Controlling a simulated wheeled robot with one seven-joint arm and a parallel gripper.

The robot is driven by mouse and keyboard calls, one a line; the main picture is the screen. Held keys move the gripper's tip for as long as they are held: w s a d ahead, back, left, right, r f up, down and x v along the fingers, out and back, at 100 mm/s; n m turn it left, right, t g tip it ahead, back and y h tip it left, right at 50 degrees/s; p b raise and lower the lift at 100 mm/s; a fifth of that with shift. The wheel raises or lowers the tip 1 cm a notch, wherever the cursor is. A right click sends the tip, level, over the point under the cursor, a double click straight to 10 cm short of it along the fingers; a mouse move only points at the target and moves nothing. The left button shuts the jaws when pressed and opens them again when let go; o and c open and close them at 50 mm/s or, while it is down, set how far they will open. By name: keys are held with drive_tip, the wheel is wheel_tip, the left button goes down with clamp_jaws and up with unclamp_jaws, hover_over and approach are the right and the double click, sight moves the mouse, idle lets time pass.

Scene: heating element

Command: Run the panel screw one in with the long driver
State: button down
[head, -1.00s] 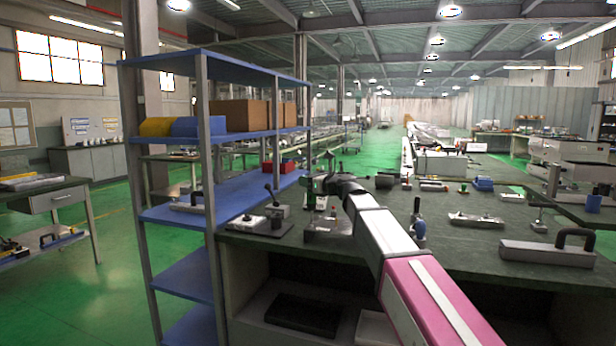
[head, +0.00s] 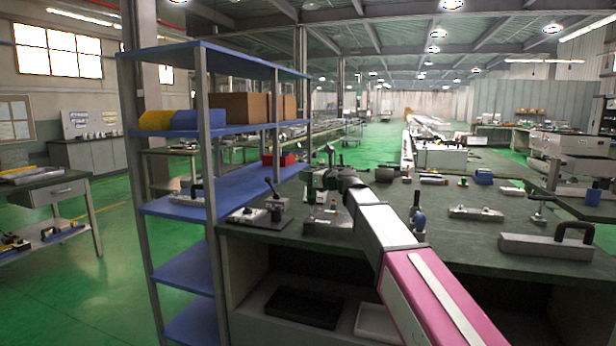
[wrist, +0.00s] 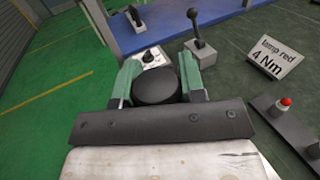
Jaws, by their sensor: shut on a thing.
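My gripper (wrist: 158,85) shows in the wrist view with green fingers on both sides of a black, round-topped thing (wrist: 157,86). It is shut on this thing, which looks like the handle end of the long driver seen from above. The shaft and tip are hidden below. In the head view my gripper (head: 316,180) is small and dark, above the near left part of the workbench (head: 470,240). The panel screw cannot be made out in either view.
A red-topped part (wrist: 286,102) is at the right. A blue shelf rack (head: 205,190) stands left of the bench. Several tools lie on the bench.

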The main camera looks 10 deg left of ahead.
drive_tip(key=shift+f, duration=0.75)
idle(1.2)
drive_tip(key=shift+r, duration=0.1)
wheel_tip(320, 180, up, 5)
drive_tip(key=shift+f, duration=0.1)
idle(0.8)
